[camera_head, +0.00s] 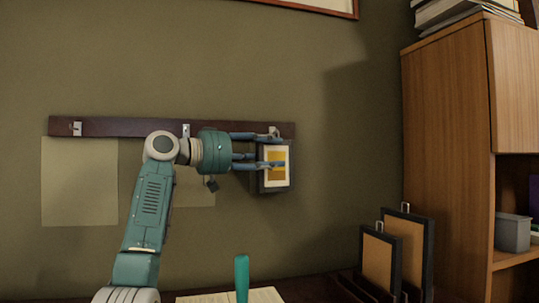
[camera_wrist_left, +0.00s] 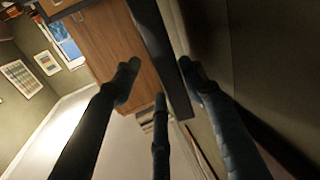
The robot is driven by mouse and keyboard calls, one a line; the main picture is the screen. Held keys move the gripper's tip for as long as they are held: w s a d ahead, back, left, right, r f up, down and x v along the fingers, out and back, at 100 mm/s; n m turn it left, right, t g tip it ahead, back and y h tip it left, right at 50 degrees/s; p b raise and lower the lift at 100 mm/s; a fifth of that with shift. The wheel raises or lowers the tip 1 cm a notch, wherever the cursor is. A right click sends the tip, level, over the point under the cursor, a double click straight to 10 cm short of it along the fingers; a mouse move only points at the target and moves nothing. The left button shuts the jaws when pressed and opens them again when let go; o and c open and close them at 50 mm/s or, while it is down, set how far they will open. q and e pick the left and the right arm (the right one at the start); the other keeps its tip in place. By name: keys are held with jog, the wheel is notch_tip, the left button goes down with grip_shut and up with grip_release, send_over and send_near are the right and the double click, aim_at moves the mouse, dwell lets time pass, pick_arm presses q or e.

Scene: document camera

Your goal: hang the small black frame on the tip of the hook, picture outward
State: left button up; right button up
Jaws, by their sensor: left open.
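The small black frame (camera_head: 264,181) is upright against the wall below the right-hand hook (camera_head: 273,132) of a dark rail. Its yellow picture faces out into the room. I cannot tell whether it bears on the hook's tip, as my fingers cover part of its top. My left gripper (camera_head: 272,152) comes in from the left, its fingers open and reaching across the frame. In the left wrist view the frame shows as a dark slab (camera_wrist_left: 160,50) between the spread fingers (camera_wrist_left: 158,78). My right gripper is not in view.
The dark rail (camera_head: 120,127) has other hooks (camera_head: 75,128) to the left. A blank sheet (camera_head: 79,181) is on the wall below. Frames (camera_head: 407,235) stand at lower right, by a wooden cabinet (camera_head: 445,150). A teal upright object (camera_head: 242,277) stands in front of an open book (camera_head: 200,298).

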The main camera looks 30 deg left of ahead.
pick_arm(q)
jog(key=shift+s+a, duration=0.1)
jog(key=shift+s, duration=0.05)
jog(key=shift+b+v, duration=0.45)
jog(key=shift+v, duration=0.9)
jog(key=o, duration=0.6)
jog(key=shift+c, duration=0.2)
jog(key=shift+s, duration=0.1)
jog(key=shift+b+v, duration=0.35)
jog(key=shift+v, duration=1.6)
